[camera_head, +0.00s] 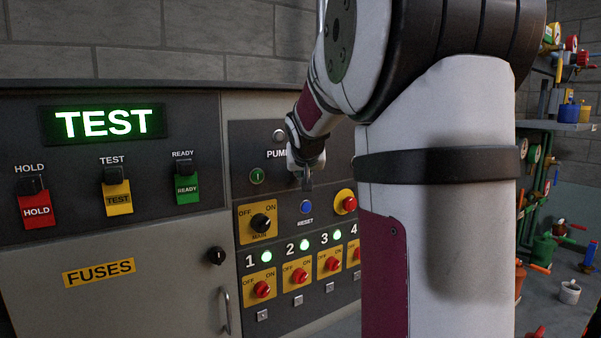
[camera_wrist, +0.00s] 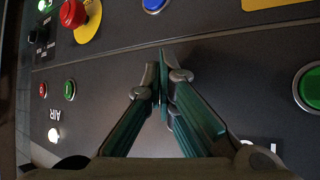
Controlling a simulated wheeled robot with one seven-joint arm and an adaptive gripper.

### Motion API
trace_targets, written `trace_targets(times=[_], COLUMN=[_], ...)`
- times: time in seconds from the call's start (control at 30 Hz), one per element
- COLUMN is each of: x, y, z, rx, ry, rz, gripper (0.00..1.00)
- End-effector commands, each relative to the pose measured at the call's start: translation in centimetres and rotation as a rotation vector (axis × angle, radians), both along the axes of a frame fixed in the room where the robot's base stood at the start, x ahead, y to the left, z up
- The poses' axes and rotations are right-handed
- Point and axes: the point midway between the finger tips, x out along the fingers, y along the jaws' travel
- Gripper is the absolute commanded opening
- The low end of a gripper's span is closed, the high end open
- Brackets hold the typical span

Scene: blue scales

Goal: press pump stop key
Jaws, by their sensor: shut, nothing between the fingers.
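My gripper (camera_head: 307,184) is shut and empty, close in front of the dark control panel below the partly covered PUMP label (camera_head: 276,154). In the wrist view its closed fingertips (camera_wrist: 162,52) point at the panel; whether they touch it I cannot tell. The green pump key (camera_head: 257,176) is to the left of the gripper, and a green key also shows at the right of the wrist view (camera_wrist: 311,88). No pump stop key is visible in either view; the area behind my gripper and wrist is hidden.
The blue RESET button (camera_head: 306,207) is just below the gripper. The red mushroom button (camera_head: 349,203) on yellow is to the right. The black OFF/ON knob (camera_head: 261,222) is lower left, above several red rotary switches. Small red (camera_wrist: 42,89) and green (camera_wrist: 69,89) AIR keys are in the wrist view.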

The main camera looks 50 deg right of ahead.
Motion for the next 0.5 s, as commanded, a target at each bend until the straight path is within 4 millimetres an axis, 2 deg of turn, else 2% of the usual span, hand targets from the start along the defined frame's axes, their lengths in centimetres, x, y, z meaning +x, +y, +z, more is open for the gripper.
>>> trace_targets(times=[0.27, 0.5], x=[-0.03, -0.92], y=[0.01, 0.23], z=[0.05, 0.11], rx=[-0.001, -0.001], ry=[-0.002, -0.002], rz=[0.001, 0.001], gripper=[0.00, 0.00])
